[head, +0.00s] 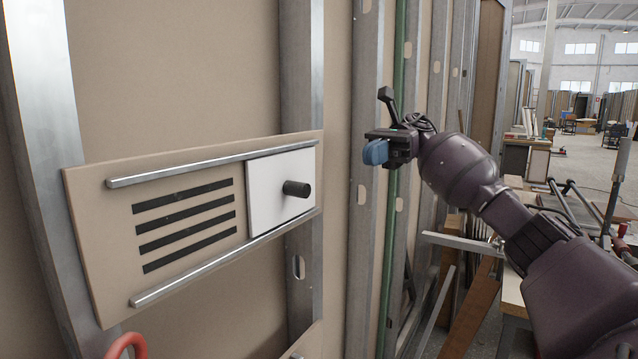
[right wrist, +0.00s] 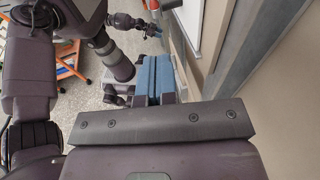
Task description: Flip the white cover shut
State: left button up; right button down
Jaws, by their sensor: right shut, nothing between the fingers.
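A white cover (head: 281,190) with a black knob (head: 296,188) sits at the right end of a beige wall panel (head: 95,210). It lies flat between two metal rails (head: 200,166), and no hinge shows. Several dark slots (head: 185,222) are uncovered to its left. My right gripper (head: 376,152) is shut and empty, right of the cover and apart from it. Its blue fingers (right wrist: 154,80) also show together in the right wrist view. What looks like my left gripper (right wrist: 153,30) is small at the top there; its jaws are unclear.
Metal wall studs (head: 367,90) and a green vertical pipe (head: 393,240) stand behind my right gripper. A red curved thing (head: 128,345) shows at the bottom left edge. Benches and timber crowd the right side. The space in front of the panel looks clear.

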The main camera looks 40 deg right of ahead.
jog(key=p, duration=0.3)
send_near(313, 188)
jog(key=x, duration=0.4)
jog(key=w+x, duration=0.1)
jog(key=x, duration=0.1)
jog(key=shift+a+f, duration=0.2)
jog(key=shift+a, duration=0.15)
jog(key=shift+s+a, duration=0.1)
jog(key=shift+a, duration=0.05)
jog(key=shift+f, duration=0.1)
